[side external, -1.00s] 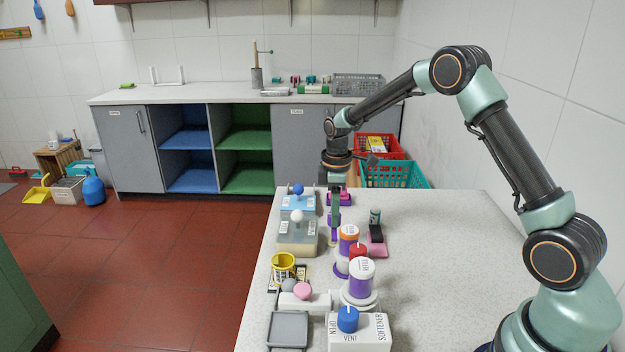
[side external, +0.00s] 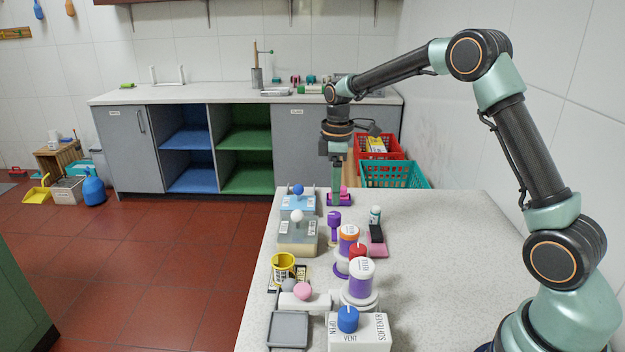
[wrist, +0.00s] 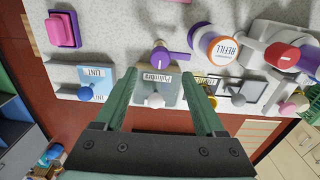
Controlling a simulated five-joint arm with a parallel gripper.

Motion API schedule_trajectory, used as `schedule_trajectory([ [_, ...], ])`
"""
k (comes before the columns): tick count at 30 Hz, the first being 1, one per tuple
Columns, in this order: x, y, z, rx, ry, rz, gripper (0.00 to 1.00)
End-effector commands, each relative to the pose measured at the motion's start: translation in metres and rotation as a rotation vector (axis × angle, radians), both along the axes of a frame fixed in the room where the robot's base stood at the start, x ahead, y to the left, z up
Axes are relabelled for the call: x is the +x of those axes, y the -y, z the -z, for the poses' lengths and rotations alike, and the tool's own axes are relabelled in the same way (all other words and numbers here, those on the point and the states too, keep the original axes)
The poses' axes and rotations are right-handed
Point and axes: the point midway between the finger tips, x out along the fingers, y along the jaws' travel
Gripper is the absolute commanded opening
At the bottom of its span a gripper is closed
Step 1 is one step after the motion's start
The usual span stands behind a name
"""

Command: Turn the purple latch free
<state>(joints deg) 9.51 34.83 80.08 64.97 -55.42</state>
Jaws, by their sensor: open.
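The purple latch (side external: 334,222) stands on the worktop just right of the cream box with the white ball knob (side external: 297,216). In the wrist view the latch (wrist: 160,57) has a round purple head and an arm that appears to reach to the right. My gripper (side external: 336,204) points down and is above the worktop, higher than the latch and toward the far end. In the wrist view my gripper (wrist: 161,70) has its two green fingers spread wide, with the latch showing between their tips. Nothing is between the fingers in contact.
A pink block on a purple base (side external: 345,198) lies beyond the latch. The blue box (side external: 298,205) is at the left. Orange-capped (side external: 348,238) and white-capped (side external: 361,280) containers stand nearer, with a red knob between them.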

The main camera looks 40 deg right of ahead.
Motion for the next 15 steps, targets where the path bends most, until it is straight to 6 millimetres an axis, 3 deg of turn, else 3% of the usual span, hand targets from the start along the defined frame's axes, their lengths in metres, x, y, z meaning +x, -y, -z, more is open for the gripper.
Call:
schedule_trajectory([
  [6, 0.001, 0.000, -0.037, -0.001, 0.004, -0.001, 0.71],
  [15, 0.000, 0.000, -0.052, -0.001, 0.001, -0.001, 0.71],
])
